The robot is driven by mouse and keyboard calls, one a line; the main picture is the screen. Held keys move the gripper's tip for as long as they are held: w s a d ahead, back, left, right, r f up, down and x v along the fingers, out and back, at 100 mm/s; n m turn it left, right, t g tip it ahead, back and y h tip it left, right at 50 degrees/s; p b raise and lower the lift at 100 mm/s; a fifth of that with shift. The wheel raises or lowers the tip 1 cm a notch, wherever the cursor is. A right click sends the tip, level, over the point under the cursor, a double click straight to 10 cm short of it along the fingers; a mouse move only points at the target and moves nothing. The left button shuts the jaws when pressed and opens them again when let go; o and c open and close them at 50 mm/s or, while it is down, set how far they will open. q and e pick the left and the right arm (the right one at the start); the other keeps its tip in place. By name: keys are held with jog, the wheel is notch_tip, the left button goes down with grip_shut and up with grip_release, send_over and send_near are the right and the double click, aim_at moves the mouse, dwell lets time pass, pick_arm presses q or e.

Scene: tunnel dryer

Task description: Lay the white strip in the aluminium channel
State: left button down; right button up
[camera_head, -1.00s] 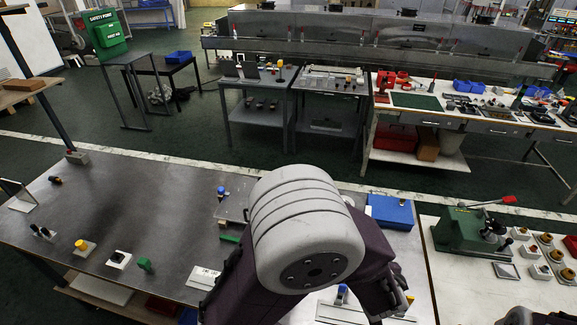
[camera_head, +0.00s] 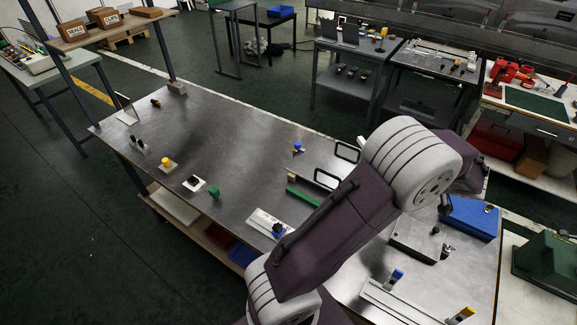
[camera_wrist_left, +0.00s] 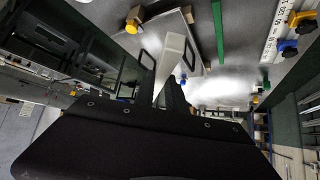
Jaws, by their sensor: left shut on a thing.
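My left gripper (camera_wrist_left: 165,96) shows in the left wrist view, its dark fingers shut on a white strip (camera_wrist_left: 171,58) that points away from the wrist. In the head view my left arm rises from the bottom middle, bends at a grey elbow and hides the gripper and the strip. A long pale rail with a blue and a yellow clamp, which looks like the aluminium channel (camera_head: 402,306), lies at the bottom right of the metal bench in the head view. Its far side and inside are hard to make out. My right gripper is not in view.
A plate with black loop handles (camera_head: 322,178), a green bar (camera_head: 303,198) and a ruler-like piece (camera_head: 266,222) lie beside my arm. A blue box (camera_head: 470,217) stands right. Small knobs, including a yellow one (camera_head: 167,161), sit on the left, with bare bench between.

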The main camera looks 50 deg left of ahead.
pick_arm(q)
jog(key=s+a+f+n+g, duration=0.2)
jog(key=s+a+f, duration=0.3)
jog(key=a, duration=0.6)
jog(key=s+a+f+n+g, duration=0.2)
jog(key=s+a+f, duration=0.3)
jog(key=a, duration=0.6)
jog(key=s+a+f+n+g, duration=0.2)
jog(key=s+a+f+n, duration=0.2)
jog(key=a, duration=0.7)
jog(key=shift+s+a+f, duration=0.2)
jog(key=shift+s+f, duration=0.2)
jog(key=shift+s, duration=0.15)
jog(key=shift+s+a+f, duration=0.15)
jog(key=shift+s+f, duration=0.25)
jog(key=shift+s, duration=0.1)
notch_tip(320, 180, down, 4)
jog(key=shift+r+p, duration=0.15)
jog(key=shift+p, duration=0.3)
jog(key=shift+f, duration=0.25)
jog(key=shift+d+f+b, duration=0.1)
jog(key=shift+b, duration=0.3)
jog(key=c, duration=1.6)
grip_release()
jog(key=shift+c, duration=0.2)
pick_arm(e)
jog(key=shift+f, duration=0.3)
